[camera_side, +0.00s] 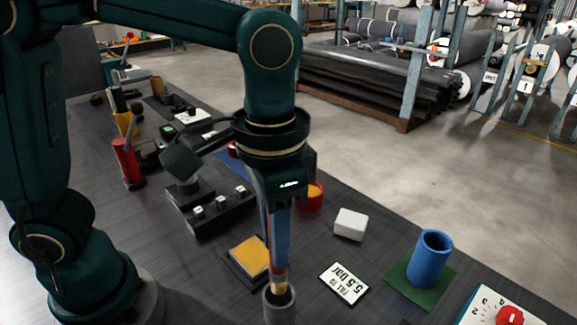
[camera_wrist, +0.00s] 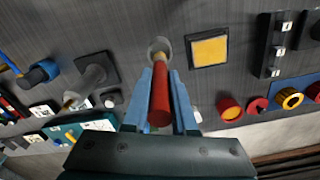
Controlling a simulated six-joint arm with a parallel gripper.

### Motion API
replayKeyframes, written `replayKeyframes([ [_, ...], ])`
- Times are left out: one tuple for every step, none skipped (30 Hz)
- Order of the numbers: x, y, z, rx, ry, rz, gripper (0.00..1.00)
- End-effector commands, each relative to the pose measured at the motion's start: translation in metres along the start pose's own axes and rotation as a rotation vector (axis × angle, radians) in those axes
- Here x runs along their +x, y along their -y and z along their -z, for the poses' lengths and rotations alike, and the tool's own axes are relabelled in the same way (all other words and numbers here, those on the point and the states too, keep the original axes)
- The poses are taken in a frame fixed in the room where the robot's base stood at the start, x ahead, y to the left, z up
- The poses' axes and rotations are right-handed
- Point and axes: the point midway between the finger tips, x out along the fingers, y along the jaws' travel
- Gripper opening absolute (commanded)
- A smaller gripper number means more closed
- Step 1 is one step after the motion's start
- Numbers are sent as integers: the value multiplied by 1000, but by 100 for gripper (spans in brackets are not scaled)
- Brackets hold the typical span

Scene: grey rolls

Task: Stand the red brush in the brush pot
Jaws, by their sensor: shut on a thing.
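The red brush (camera_wrist: 160,100) is held roughly upright between the jaws of my gripper (camera_side: 278,250), with its pale lower end (camera_side: 280,287) pointing down. The gripper is shut on the brush's red part, and the blue fingers lie on both sides of it in the wrist view. A small grey round pot (camera_side: 280,308) stands directly below. The pale end overlaps its dark mouth; how deep it reaches is hard to tell. The pot's rim also shows in the wrist view (camera_wrist: 159,45). A taller blue cylinder (camera_side: 430,260), open at the top, stands apart to the right.
The blue cylinder stands on a green square (camera_side: 405,287). A red pot (camera_side: 313,198) stands behind. A red-knobbed panel (camera_side: 508,315) is at lower right.

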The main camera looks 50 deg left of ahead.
Motion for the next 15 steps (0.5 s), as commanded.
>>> replayKeyframes([
  [0, 0, 0, 0, 0, 0, 0],
  [0, 0, 0, 0, 0, 0, 0],
  [0, 0, 0, 0, 0, 0, 0],
  [0, 0, 0, 0, 0, 0, 0],
  [0, 0, 0, 0, 0, 0, 0],
  [0, 0, 0, 0, 0, 0, 0],
  [0, 0, 0, 0, 0, 0, 0],
  [0, 0, 0, 0, 0, 0, 0],
  [0, 0, 0, 0, 0, 0, 0],
  [1, 0, 0, 0, 0, 0, 0],
  [1, 0, 0, 0, 1, 0, 0],
  [2, 0, 0, 0, 1, 0, 0],
  [3, 0, 0, 0, 2, 0, 0],
  [4, 0, 0, 0, 2, 0, 0],
  [5, 0, 0, 0, 2, 0, 0],
])
